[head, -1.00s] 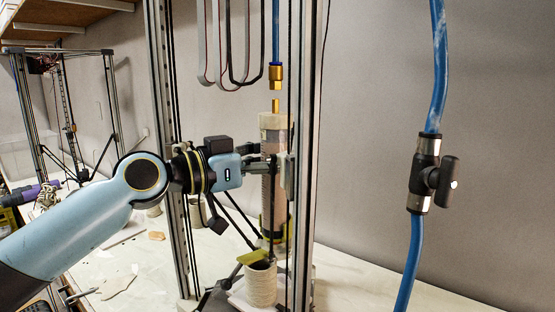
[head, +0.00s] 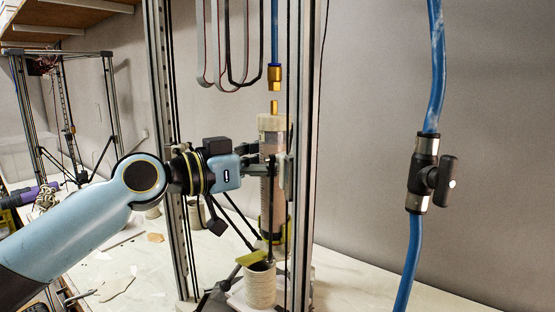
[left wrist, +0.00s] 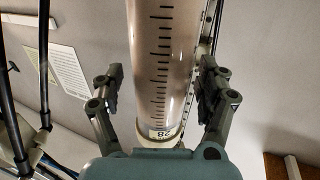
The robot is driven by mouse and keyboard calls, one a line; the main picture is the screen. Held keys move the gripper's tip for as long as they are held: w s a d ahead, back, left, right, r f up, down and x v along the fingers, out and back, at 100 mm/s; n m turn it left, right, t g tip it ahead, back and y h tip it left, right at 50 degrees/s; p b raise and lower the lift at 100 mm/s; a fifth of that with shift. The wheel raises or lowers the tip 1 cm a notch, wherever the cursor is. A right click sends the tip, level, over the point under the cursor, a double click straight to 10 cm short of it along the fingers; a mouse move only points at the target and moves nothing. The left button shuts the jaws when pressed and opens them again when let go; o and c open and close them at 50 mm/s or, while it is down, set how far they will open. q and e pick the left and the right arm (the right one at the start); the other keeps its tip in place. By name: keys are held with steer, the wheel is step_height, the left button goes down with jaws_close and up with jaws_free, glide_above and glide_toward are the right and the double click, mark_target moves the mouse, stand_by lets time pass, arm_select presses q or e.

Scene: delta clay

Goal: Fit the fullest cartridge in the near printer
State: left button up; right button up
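The near printer (head: 160,110) has tall metal posts and black rods. A clear cartridge (head: 273,205) with pinkish-brown fill and a pale cap stands upright inside it, its lower end by a yellow-green holder (head: 277,237). A brass stub tops the cap. A brass fitting (head: 274,78) on a blue hose hangs just above, apart from it. In the left wrist view the cartridge (left wrist: 163,65) shows black scale marks and a small label. My left gripper (left wrist: 160,88) is open, one finger on each side of the tube, with narrow gaps. My right gripper is out of view.
A ribbed clay pot (head: 260,287) stands below the cartridge. Printer posts and slanted rods crowd my left wrist. A blue hose with a black valve (head: 424,172) hangs at right. Another printer (head: 65,110) stands far left. Clay scraps (head: 115,287) lie on the bench.

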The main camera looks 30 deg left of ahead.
arm_select(q)
steer(key=shift+f, duration=0.15)
steer(key=shift+s+a, duration=0.3)
steer(key=shift+s, duration=0.2)
steer(key=shift+v, duration=3.15)
steer(key=shift+s, duration=0.1)
